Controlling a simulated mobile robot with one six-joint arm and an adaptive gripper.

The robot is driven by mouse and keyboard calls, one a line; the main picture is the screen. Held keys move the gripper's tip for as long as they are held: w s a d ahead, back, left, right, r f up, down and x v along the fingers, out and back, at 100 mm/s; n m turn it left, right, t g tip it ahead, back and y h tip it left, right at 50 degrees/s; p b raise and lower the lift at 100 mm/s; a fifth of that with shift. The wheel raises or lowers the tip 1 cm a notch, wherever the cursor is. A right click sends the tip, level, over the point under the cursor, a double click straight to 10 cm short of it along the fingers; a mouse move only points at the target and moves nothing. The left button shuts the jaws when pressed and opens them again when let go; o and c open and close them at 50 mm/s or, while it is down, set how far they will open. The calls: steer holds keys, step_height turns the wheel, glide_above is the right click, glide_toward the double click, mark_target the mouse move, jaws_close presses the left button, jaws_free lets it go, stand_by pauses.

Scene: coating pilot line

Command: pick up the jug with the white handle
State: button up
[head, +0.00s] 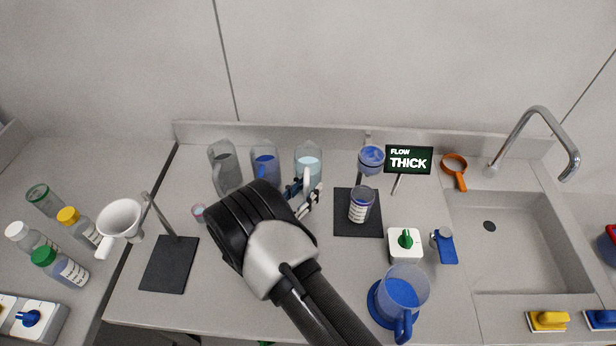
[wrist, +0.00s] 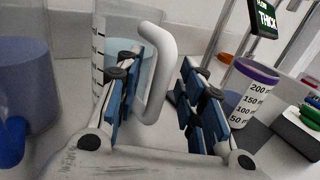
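The jug with the white handle (head: 308,158) stands upright at the back of the worktop and holds pale blue liquid. In the wrist view its clear graduated wall (wrist: 99,48) is behind my left finger, and its white handle (wrist: 160,85) rises between my fingers. My gripper (head: 306,198) is in front of this jug, partly hiding its lower part. In the wrist view my gripper (wrist: 166,78) is open, with one finger on each side of the handle. A gap shows between the handle and the right finger; contact at the left finger cannot be told.
A jug with blue liquid (head: 265,160) and a grey one (head: 224,170) stand to the left. A graduated cup (head: 360,206) stands on a dark pad to the right, under a blue funnel (head: 371,158). The THICK sign (head: 408,160) is behind. A blue-handled jug (head: 402,292) is at the front.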

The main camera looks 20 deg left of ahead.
steer(key=shift+c, duration=0.3)
jaws_close()
stand_by(0.5)
